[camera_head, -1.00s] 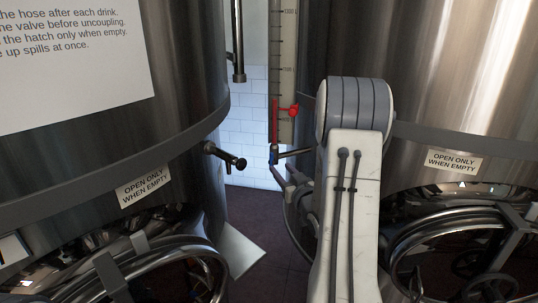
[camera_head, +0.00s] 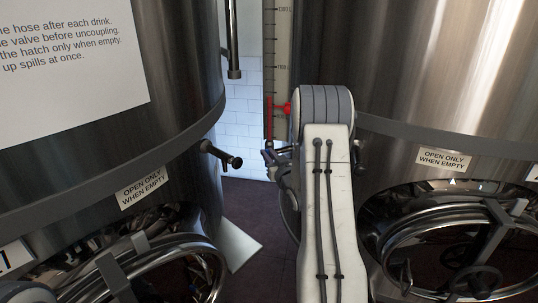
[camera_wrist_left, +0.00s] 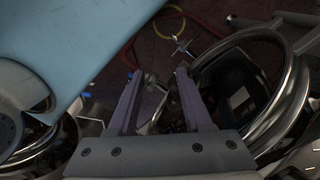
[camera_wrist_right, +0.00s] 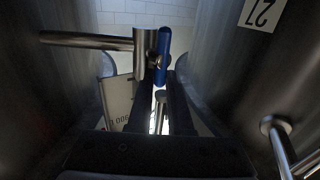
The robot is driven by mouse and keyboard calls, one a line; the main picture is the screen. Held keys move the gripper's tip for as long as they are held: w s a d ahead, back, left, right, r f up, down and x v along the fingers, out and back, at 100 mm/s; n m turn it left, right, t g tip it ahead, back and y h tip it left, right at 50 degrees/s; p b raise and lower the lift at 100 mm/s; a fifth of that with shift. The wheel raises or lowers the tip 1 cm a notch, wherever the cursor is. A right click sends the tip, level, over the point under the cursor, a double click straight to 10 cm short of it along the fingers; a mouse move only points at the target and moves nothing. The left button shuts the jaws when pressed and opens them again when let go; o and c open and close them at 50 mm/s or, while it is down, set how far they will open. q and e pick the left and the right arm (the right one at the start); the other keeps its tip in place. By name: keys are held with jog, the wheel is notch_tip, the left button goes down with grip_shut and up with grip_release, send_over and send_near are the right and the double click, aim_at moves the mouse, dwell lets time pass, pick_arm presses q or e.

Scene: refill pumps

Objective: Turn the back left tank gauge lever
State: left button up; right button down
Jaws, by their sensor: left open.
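The gauge (camera_head: 281,45) is a pale upright strip with numbers and a red pointer (camera_head: 282,107), seen in the gap between the steel tanks. The lever (camera_wrist_right: 165,48) is a blue handle on a steel valve (camera_wrist_right: 145,52) in the right wrist view. My right gripper (camera_wrist_right: 162,76) is at the lever, its fingers only a little apart. The lever's lower end lies between or just beyond the fingertips; contact is unclear. In the head view my right arm hides part of this area. My left gripper (camera_wrist_left: 158,74) is open and empty, over the dark floor.
The left tank (camera_head: 180,60) and right tank (camera_head: 430,70) crowd both sides. A black-tipped tap (camera_head: 222,154) sticks out from the left tank. Round hatches (camera_head: 455,245) sit low on the tanks. In the left wrist view a blue panel (camera_wrist_left: 70,45) and a hose (camera_wrist_left: 205,20) show.

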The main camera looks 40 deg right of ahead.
jog(key=shift+s+d+f+m+g+h+b, duration=0.2)
jog(key=shift+f+m+h+b, duration=0.4)
jog(key=shift+m+h+b, duration=3.15)
jog(key=shift+s+d+f+m+g+h+b, duration=0.2)
jog(key=shift+f+m+h+b, duration=0.55)
jog(key=shift+m+b, duration=5.7)
jog(key=shift+s+d+f+m+g+h+b, duration=0.25)
jog(key=shift+m+h+b, duration=2.15)
jog(key=shift+b, duration=5.5)
jog(key=shift+w+a+f, duration=0.1)
jog(key=shift+a, duration=0.05)
jog(key=c, duration=0.8)
grip_release()
jog(key=shift+c, duration=0.2)
